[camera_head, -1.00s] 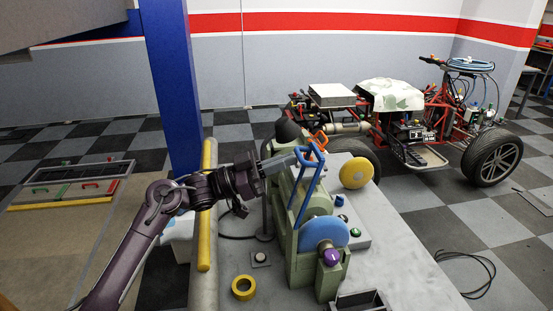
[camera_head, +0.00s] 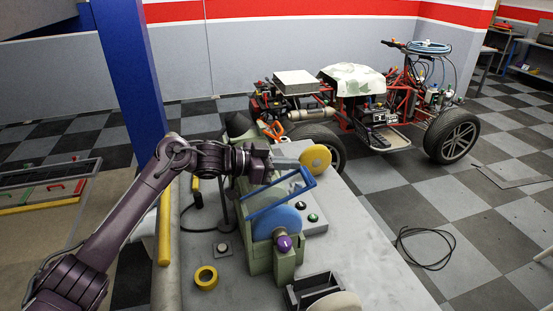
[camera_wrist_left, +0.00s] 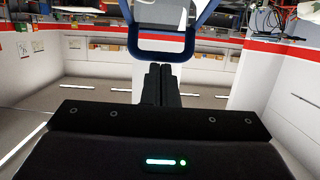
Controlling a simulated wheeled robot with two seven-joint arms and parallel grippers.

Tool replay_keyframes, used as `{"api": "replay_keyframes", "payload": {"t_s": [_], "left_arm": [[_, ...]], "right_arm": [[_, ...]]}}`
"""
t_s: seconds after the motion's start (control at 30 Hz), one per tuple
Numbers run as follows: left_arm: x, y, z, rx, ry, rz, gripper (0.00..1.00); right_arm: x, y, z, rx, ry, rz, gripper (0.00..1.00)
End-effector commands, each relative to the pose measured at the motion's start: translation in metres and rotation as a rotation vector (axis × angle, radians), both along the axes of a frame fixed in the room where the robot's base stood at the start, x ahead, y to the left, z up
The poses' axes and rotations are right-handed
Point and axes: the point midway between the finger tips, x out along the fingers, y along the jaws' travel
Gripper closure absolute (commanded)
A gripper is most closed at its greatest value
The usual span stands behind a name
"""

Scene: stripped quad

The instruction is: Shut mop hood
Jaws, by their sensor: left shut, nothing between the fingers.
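The green machine (camera_head: 262,245) stands on the grey bench with a blue disc (camera_head: 277,222) and a purple knob (camera_head: 284,243) at its front. A blue looped frame (camera_head: 280,201), which seems to be the hood, leans over the disc at a slant. My left gripper (camera_head: 290,163) is shut and empty, just behind the frame's upper end. In the left wrist view the shut fingers (camera_wrist_left: 160,80) point at the frame's blue crossbar (camera_wrist_left: 161,47). Whether they touch it I cannot tell. My right gripper is not in view.
A yellow disc (camera_head: 317,157) stands behind the frame. A yellow tape roll (camera_head: 205,277) and a dark open box (camera_head: 314,289) are at the bench front. A blue post (camera_head: 127,75) rises at left. The stripped quad (camera_head: 350,105) stands beyond the bench.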

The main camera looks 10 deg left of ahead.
Motion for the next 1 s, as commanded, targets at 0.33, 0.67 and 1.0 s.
{"api": "replay_keyframes", "payload": {"t_s": [0.33,0.67,1.0], "left_arm": [[0.011,-0.025,-0.036,-0.004,0.001,0.0,1.0],[0.014,-0.033,-0.052,0.098,0.041,0.001,1.0],[0.014,-0.034,-0.056,0.118,0.05,0.0,1.0]], "right_arm": [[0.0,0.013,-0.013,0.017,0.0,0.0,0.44],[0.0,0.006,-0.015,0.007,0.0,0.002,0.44],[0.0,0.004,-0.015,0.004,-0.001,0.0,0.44]]}}
